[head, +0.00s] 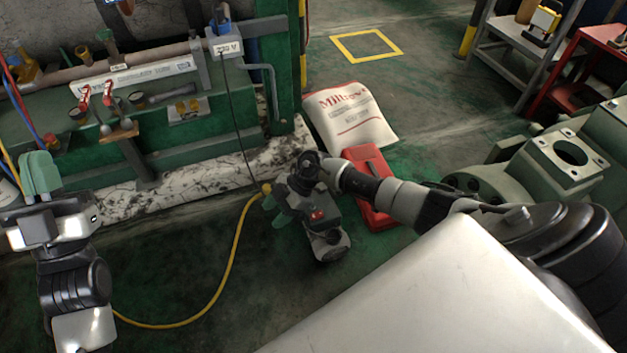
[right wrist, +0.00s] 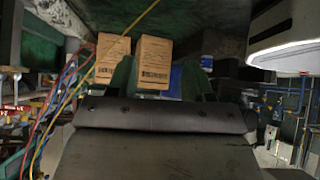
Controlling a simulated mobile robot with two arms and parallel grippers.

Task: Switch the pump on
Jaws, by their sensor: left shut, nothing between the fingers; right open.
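My left gripper (head: 40,176) is at the far left in the head view, its green fingers shut together and empty. My right gripper (head: 274,209) is low over the floor near the centre, its green fingers apart. In the right wrist view its fingers (right wrist: 158,80) are spread, with nothing held between them. No pump can be made out clearly. A dark grey body with a red patch shows right beside my right gripper; I cannot tell whether it is the pump or part of my wrist. A yellow hose (head: 234,250) and a black cord (head: 235,120) end near there.
A 230 V box (head: 226,46) sits above the green bench. A white sack (head: 350,116) and a red case (head: 372,217) lie beyond my right forearm. Green machinery (head: 566,155) stands at the right. Two cardboard boxes (right wrist: 154,62) show in the right wrist view.

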